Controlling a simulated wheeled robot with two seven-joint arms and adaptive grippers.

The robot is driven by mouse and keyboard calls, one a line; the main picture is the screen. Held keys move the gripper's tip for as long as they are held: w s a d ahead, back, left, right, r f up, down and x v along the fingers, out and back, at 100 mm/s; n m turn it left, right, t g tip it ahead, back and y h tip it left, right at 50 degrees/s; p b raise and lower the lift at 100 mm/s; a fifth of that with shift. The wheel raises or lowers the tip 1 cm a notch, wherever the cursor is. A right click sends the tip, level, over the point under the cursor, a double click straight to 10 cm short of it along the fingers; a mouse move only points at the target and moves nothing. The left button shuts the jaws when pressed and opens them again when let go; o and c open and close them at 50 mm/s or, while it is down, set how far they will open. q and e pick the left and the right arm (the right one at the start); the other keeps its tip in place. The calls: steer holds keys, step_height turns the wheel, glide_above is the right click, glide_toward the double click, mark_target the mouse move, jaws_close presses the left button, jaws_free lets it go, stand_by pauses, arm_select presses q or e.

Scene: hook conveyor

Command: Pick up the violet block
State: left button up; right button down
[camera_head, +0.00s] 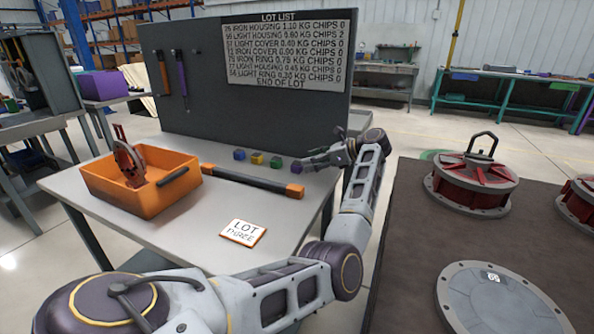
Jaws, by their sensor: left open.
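Several small blocks stand in a row on the grey table, behind the black bar with orange ends. From left to right they are a blue block (239,154), a yellow block (257,158), a green block (275,161) and, at the right end, a dark reddish-violet block (296,166), which looks like the violet block. My left gripper (308,160) is open, with its fingers pointing left, close beside and slightly above the violet block. Whether it touches the block cannot be told. My right gripper is not in view.
The black bar (250,182) lies in front of the blocks. An orange bin (150,205) with a red part stands at left, and a lot card (243,233) lies in front. A dark panel (215,110) rises behind. Red round housings (470,185) stand on the dark surface at right.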

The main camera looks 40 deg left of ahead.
mark_target(298, 164)
arm_select(q)
steer(key=shift+a, duration=0.15)
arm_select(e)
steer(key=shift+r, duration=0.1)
arm_select(q)
steer(key=shift+s+a+f+b, duration=0.3)
steer(key=shift+a+b, duration=0.05)
steer(key=shift+a, duration=0.2)
steer(key=x, duration=0.2)
steer(key=shift+s+a+f+b, duration=0.1)
steer(key=shift+a+b, duration=0.25)
steer(key=shift+b, duration=0.05)
steer(key=shift+s+a+f, duration=0.1)
steer(key=shift+a+f, duration=0.05)
steer(key=shift+a, duration=0.25)
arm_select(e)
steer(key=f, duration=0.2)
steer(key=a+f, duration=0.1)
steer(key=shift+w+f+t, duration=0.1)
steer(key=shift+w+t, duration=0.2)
arm_select(q)
steer(key=shift+c, duration=0.5)
steer(key=c, duration=1)
